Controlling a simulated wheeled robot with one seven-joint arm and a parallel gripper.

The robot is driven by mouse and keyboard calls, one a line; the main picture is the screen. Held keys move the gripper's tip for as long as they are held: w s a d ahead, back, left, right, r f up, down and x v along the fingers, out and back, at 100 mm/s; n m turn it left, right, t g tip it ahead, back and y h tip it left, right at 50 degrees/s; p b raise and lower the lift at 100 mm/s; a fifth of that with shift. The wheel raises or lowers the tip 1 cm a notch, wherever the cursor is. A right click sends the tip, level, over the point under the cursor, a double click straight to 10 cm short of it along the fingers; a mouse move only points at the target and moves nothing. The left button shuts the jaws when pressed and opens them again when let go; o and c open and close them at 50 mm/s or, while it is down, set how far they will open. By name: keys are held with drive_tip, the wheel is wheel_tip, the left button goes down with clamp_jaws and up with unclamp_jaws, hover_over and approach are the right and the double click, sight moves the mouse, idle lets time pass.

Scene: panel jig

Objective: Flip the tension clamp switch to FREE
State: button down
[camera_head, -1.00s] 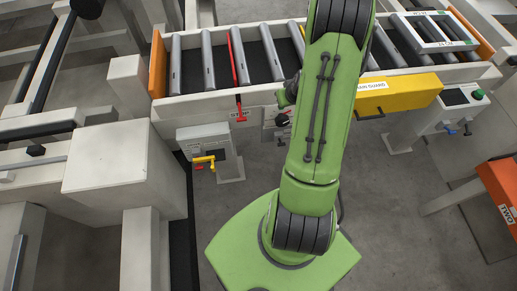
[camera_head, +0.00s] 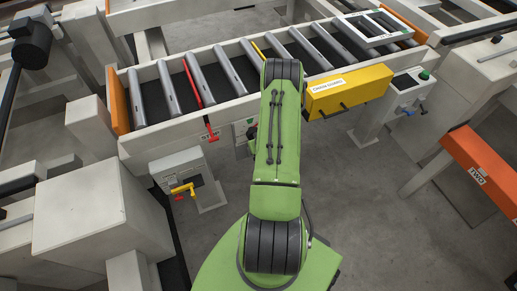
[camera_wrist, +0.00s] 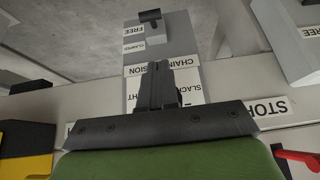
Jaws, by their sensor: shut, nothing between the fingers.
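In the wrist view, upside down, a grey box (camera_wrist: 172,45) carries a black-handled switch (camera_wrist: 150,17) near FREE (camera_wrist: 134,31) and CLAMPED (camera_wrist: 133,46) labels. I cannot tell which label the handle points to. My gripper (camera_wrist: 160,70) is shut and empty. In the picture its fingers lie over a white CHAIN TENSION plate (camera_wrist: 190,63) marked SLACK and TIGHT, with the switch above them. I cannot tell whether they touch the plate.
A red lever (camera_head: 211,129) is at the STOP label, left of my arm. A grey box with a yellow handle (camera_head: 182,189) stands lower left. A yellow chain guard (camera_head: 350,91) juts out to the right. Open floor (camera_head: 345,180) lies right of my arm.

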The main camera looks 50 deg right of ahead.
drive_tip(key=b+x, duration=0.1)
drive_tip(key=x, duration=0.5)
drive_tip(key=shift+s+a+f+b, duration=0.1)
drive_tip(key=shift+s+f+b, duration=0.1)
drive_tip(key=shift+b, duration=0.1)
drive_tip(key=shift+s+a+f+b, duration=0.1)
drive_tip(key=shift+s+f+b, duration=0.05)
drive_tip(key=shift+f, duration=0.45)
drive_tip(key=shift+s+a+f+b, duration=0.1)
drive_tip(key=shift+s+f+b, duration=0.05)
drive_tip(key=shift+f, duration=0.4)
drive_tip(key=shift+s+f, duration=0.1)
drive_tip(key=shift+f, duration=0.25)
